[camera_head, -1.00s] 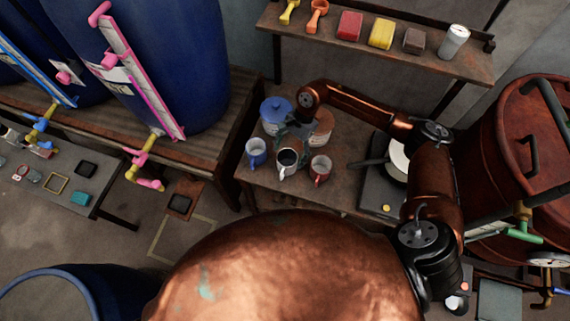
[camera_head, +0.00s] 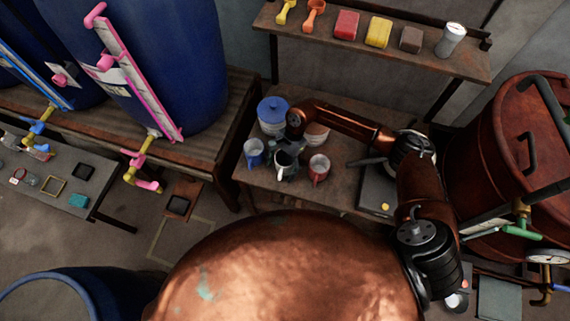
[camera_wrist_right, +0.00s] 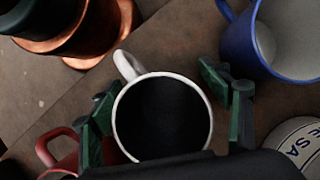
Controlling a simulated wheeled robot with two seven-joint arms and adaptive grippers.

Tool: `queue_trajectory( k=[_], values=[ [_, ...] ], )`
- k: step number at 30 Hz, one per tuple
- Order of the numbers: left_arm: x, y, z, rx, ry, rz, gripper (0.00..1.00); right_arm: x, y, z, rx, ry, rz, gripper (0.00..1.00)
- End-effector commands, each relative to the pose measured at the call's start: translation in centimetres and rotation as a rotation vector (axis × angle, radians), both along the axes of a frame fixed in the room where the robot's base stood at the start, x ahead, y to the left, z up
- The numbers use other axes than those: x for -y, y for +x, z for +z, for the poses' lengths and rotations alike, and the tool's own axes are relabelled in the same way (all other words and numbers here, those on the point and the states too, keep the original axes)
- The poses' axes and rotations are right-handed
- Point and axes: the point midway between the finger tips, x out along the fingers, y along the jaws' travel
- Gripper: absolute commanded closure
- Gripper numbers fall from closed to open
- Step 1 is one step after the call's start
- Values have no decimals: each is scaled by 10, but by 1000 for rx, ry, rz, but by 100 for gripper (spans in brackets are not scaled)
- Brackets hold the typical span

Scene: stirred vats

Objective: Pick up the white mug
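The white mug (camera_head: 284,161) stands on the small wooden table between the blue mug and the red mug. It shows a dark inside and a white handle in the right wrist view (camera_wrist_right: 162,115). My right gripper (camera_head: 291,146) is down at this mug. In the right wrist view its two dark green fingers (camera_wrist_right: 165,95) are apart, one on each side of the mug. The left-hand finger is close to the rim; a gap shows at the other. Contact cannot be told. My left gripper is not in view.
The blue mug (camera_head: 253,152) and red mug (camera_head: 319,168) stand close on either side. A blue-lidded canister (camera_head: 273,112) stands behind. A dark hotplate (camera_head: 376,192) is to the right, and a shelf (camera_head: 370,50) hangs above. The table's front edge is clear.

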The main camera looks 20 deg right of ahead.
Motion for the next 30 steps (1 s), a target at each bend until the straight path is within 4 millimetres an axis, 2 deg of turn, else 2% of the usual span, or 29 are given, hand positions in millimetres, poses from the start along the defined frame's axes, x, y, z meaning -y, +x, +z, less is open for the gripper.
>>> queue_trajectory(
  k=[2, 20, 30],
  values=[
    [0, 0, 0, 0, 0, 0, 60, 0, 0, 0, 0, 0, 0, 36],
    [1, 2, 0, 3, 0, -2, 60, 0, 0, 0, 0, 0, 0, 77],
    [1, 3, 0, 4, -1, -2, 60, 0, 1, 5, 1, 0, 0, 77]
  ],
)
